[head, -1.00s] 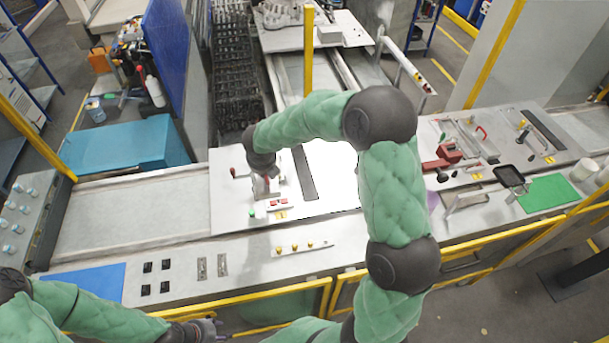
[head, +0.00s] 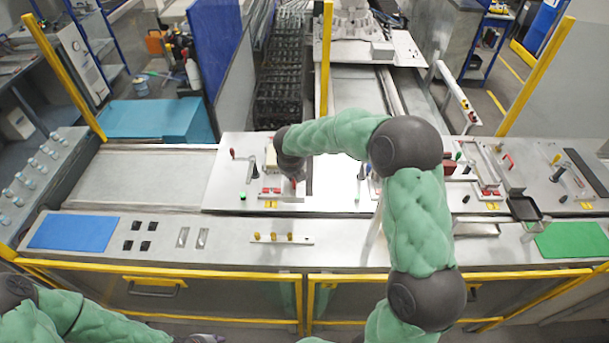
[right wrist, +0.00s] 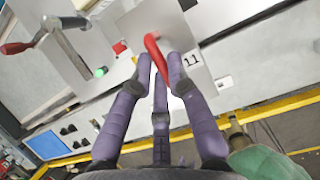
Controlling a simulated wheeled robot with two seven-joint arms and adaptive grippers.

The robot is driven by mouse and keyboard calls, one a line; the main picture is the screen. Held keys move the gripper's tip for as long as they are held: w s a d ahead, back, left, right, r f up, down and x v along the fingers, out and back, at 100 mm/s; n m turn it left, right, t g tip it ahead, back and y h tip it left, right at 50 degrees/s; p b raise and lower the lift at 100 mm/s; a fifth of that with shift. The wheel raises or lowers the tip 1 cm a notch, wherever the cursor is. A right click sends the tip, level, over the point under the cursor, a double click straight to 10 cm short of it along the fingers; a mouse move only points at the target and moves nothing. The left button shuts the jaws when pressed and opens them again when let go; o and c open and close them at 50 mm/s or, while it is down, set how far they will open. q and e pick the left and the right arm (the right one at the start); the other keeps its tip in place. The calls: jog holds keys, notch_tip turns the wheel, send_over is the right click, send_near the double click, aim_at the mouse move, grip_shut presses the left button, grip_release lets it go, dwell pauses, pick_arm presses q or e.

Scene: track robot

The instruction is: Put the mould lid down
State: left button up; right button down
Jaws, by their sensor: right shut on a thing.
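In the right wrist view a red curved handle (right wrist: 152,45) rises from a grey metal plate (right wrist: 188,30), which looks like the mould lid. My right gripper (right wrist: 160,75) is shut on this handle, with its purple fingers around it. In the head view my right gripper (head: 291,181) is low over the work station left of centre, and the lid is mostly hidden by my arm. I cannot tell whether the lid touches the surface under it. My left gripper (head: 205,339) shows only in part at the bottom edge, clear of the station.
A lever with a red grip (right wrist: 18,47) and a green button (right wrist: 101,72) stand near the plate. Yellow knobs on a strip (head: 273,238), a blue mat (head: 75,231) and a green mat (head: 572,239) lie on the bench. A yellow rail (head: 150,269) runs along its front.

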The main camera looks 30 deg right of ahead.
jog(key=d, duration=0.1)
jog(key=w+d+f, duration=0.1)
jog(key=w+d, duration=0.1)
jog(key=shift+d+f+p, duration=0.1)
jog(key=shift+f+p, duration=0.2)
jog(key=shift+f, duration=0.05)
jog(key=d+f, duration=0.1)
jog(key=w+d+f, duration=0.1)
jog(key=f, duration=0.1)
jog(key=w+d+f, duration=0.1)
jog(key=shift+w+f, duration=0.2)
jog(key=shift+f, duration=0.15)
jog(key=shift+w+d+f+p, duration=0.1)
jog(key=shift+d+f+p, duration=0.15)
jog(key=shift+f, duration=0.8)
jog(key=shift+w+d+f+p, duration=0.1)
jog(key=shift+f+p, duration=0.1)
jog(key=shift+f, duration=0.8)
